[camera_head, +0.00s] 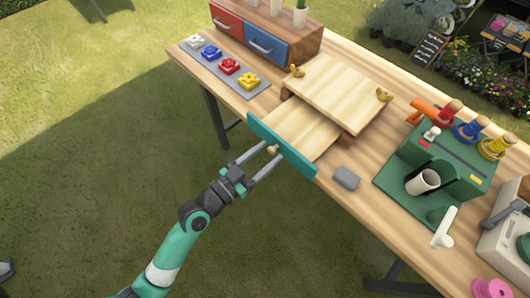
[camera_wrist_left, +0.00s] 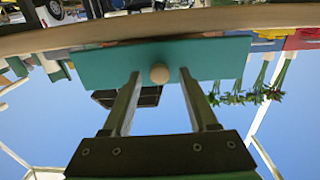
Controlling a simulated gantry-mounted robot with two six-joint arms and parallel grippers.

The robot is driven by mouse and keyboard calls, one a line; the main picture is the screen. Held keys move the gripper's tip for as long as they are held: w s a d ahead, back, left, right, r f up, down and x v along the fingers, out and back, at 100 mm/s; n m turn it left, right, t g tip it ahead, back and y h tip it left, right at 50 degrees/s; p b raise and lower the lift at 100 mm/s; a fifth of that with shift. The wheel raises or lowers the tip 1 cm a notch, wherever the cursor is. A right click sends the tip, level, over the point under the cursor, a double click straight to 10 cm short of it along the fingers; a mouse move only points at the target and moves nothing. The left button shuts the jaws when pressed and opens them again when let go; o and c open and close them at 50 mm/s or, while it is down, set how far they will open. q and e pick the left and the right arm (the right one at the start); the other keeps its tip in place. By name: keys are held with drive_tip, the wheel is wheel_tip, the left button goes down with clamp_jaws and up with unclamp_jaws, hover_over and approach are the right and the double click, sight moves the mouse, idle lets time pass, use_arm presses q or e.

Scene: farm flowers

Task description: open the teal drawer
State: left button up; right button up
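The teal drawer (camera_head: 297,158) has a flat teal front with a small round wooden knob (camera_head: 273,150). A light wooden surface shows between this front and the raised wooden board behind it, so the front stands out from under the board. My left gripper (camera_head: 271,152) is open, with one finger on each side of the knob. In the left wrist view, the knob (camera_wrist_left: 160,74) sits between the spread fingers with gaps on both sides, in front of the teal panel (camera_wrist_left: 215,58). My right gripper is not in view.
A wooden box with red and blue drawers (camera_head: 266,45) stands at the back. A grey strip (camera_head: 207,62) holds several coloured flowers. A grey block (camera_head: 346,178) and a green stand (camera_head: 395,180) lie to the right. Grass in front of the table is clear.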

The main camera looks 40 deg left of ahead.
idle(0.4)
use_arm(q)
drive_tip(key=s+a+b, duration=0.1)
drive_tip(key=s+b, duration=0.1)
drive_tip(key=s, duration=0.9)
drive_tip(key=shift+s, duration=0.3)
drive_tip(key=shift+a, duration=0.1)
